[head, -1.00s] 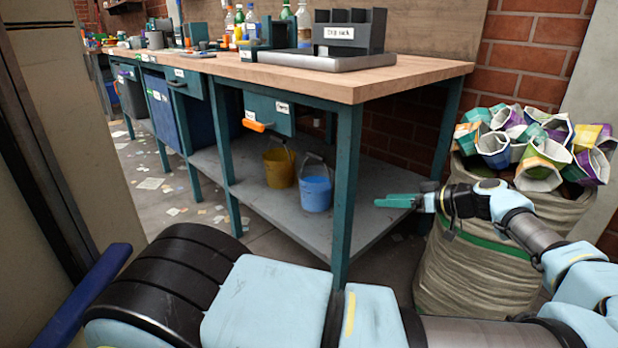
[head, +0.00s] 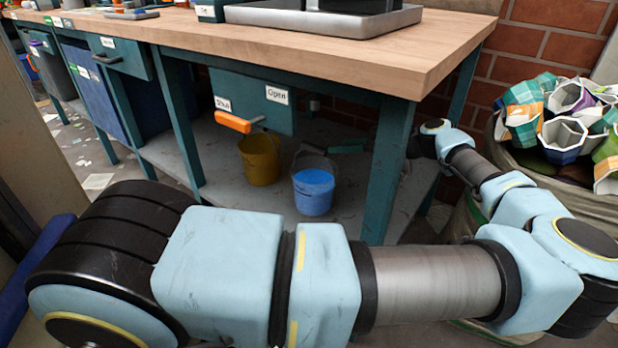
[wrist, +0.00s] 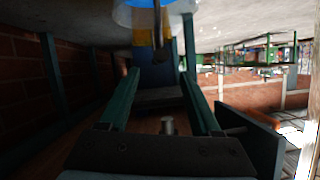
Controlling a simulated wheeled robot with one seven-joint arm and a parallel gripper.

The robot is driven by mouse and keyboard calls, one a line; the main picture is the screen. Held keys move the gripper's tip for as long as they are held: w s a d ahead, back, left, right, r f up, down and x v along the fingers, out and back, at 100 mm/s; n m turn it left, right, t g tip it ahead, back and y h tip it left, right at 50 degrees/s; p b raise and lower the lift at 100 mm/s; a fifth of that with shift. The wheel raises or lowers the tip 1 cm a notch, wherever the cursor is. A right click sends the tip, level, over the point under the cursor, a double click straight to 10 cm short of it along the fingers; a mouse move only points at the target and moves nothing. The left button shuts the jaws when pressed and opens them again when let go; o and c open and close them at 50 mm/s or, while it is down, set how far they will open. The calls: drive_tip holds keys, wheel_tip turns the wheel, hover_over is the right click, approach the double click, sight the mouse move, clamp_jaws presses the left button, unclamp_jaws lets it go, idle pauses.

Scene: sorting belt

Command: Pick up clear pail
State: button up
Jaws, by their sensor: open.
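The clear pail (head: 313,188) looks see-through at its upper part, with blue lower down. It stands upright on the grey lower shelf (head: 235,165) under the workbench. It also shows cut off at the top edge of the wrist view (wrist: 125,14). My gripper (head: 340,147) reaches in under the bench, partly hidden behind the teal front leg. Its green fingers are just behind and right of the pail's top in the head view. In the wrist view my gripper (wrist: 160,74) has its fingers spread with nothing held between them, and the pail lies beyond the tips.
A yellow bucket (head: 260,160) stands left of the pail. The bench leg (head: 388,170) is close to my arm. A teal box with an orange handle (head: 250,103) hangs under the wooden benchtop (head: 300,50). A sack of patterned tubes (head: 565,120) stands at the right.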

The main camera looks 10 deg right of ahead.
sight(317, 149)
drive_tip(key=b+x, duration=0.1)
drive_tip(key=x, duration=0.8)
drive_tip(key=shift+w+a+f+b, duration=0.2)
drive_tip(key=shift+a+f+b, duration=0.05)
drive_tip(key=shift+b, duration=0.1)
clamp_jaws()
idle(1.0)
